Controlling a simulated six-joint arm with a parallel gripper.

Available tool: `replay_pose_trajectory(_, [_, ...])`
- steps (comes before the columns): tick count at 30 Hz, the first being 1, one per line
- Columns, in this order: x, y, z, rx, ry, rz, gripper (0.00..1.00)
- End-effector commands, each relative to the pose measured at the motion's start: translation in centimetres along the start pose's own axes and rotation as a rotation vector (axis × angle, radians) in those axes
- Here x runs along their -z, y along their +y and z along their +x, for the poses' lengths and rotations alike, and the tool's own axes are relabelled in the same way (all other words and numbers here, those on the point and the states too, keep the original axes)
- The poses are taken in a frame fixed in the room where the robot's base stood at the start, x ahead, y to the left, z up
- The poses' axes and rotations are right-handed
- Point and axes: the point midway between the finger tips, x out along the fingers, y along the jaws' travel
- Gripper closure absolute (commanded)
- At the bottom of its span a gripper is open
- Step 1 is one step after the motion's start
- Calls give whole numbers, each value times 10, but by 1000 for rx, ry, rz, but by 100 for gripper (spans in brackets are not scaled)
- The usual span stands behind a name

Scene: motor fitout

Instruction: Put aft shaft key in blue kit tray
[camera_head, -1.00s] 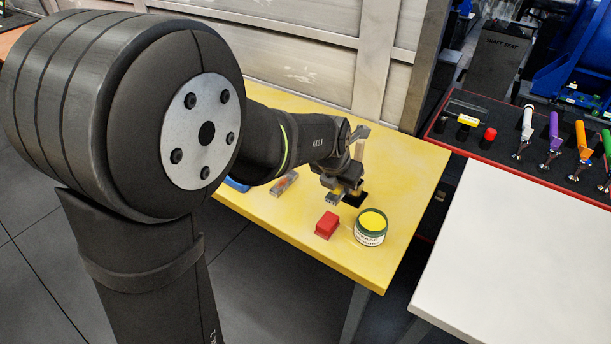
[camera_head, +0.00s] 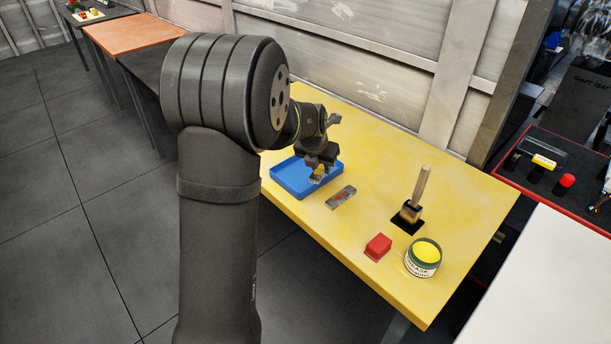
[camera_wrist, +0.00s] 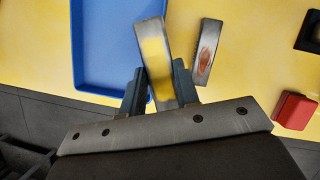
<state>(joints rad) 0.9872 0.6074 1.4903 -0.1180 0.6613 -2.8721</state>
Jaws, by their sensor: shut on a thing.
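My gripper (camera_head: 319,171) is shut on a metal key (camera_wrist: 154,55), a flat grey bar with a yellow mark. In the wrist view the key sticks out between the two fingers (camera_wrist: 158,88) and overlaps the right edge of the blue kit tray (camera_wrist: 106,45). In the head view the blue kit tray (camera_head: 291,183) lies on the yellow table, with my gripper above its right side. The part of the tray that shows is empty. I cannot read any label on the held key.
A second metal bar with a reddish mark (camera_head: 341,197) lies just right of the tray on the yellow table (camera_head: 455,205). Further right are a brush on a black base (camera_head: 410,212), a red block (camera_head: 378,246) and a grease tin (camera_head: 423,258).

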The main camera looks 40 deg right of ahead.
Motion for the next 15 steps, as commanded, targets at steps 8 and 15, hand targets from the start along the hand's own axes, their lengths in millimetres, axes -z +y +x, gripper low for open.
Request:
replay_pose_trajectory(8, [-2, 47, 32, 0, -1, -1, 100])
replay_pose_trajectory(15, [1, 54, 44, 1, -2, 0, 100])
